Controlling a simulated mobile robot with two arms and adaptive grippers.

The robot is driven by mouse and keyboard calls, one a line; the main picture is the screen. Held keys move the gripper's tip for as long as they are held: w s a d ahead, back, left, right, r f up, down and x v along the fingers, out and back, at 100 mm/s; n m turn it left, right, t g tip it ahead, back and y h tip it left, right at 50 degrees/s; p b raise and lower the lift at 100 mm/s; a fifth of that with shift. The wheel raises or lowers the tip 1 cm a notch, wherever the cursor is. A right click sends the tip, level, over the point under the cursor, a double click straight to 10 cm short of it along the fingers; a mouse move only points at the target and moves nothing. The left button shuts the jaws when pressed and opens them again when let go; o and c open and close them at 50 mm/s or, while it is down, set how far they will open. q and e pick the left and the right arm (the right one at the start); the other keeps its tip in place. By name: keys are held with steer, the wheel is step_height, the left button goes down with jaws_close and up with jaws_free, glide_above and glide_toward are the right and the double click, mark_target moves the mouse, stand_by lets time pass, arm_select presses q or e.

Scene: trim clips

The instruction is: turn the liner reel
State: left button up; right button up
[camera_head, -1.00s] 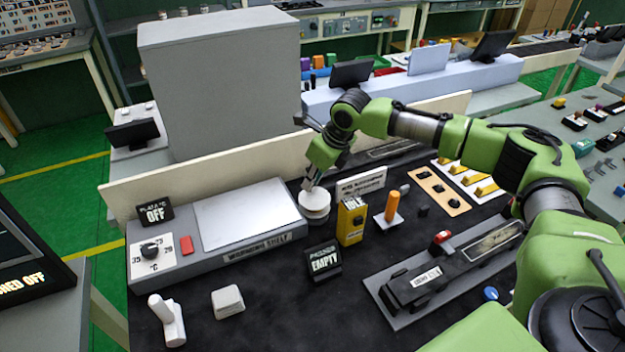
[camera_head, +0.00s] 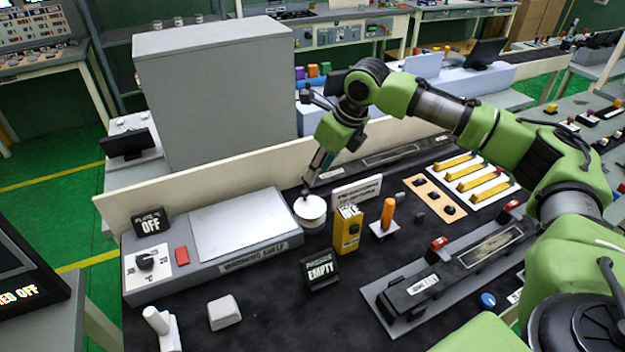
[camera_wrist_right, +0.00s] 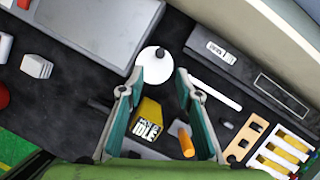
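The liner reel (camera_head: 311,213) is a white round disc beside the right end of the warming shelf. In the right wrist view the reel (camera_wrist_right: 152,67) shows a small dark spot near its rim. My right gripper (camera_head: 305,191) comes down over the reel's far left part in the head view; whether it touches cannot be told. In the wrist view its two teal fingers (camera_wrist_right: 161,74) are apart, with the reel showing between and beyond the tips, close to the left tip. My left gripper is not in view.
A grey warming shelf (camera_head: 210,268) with an "OFF" sign stands left of the reel. A yellow "IDLE" box (camera_head: 347,232), an orange post (camera_head: 388,213) and an "EMPTY" sign (camera_head: 320,269) stand close by. A low cream wall (camera_head: 160,192) runs behind.

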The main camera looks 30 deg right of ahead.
steer(key=shift+v, duration=1.25)
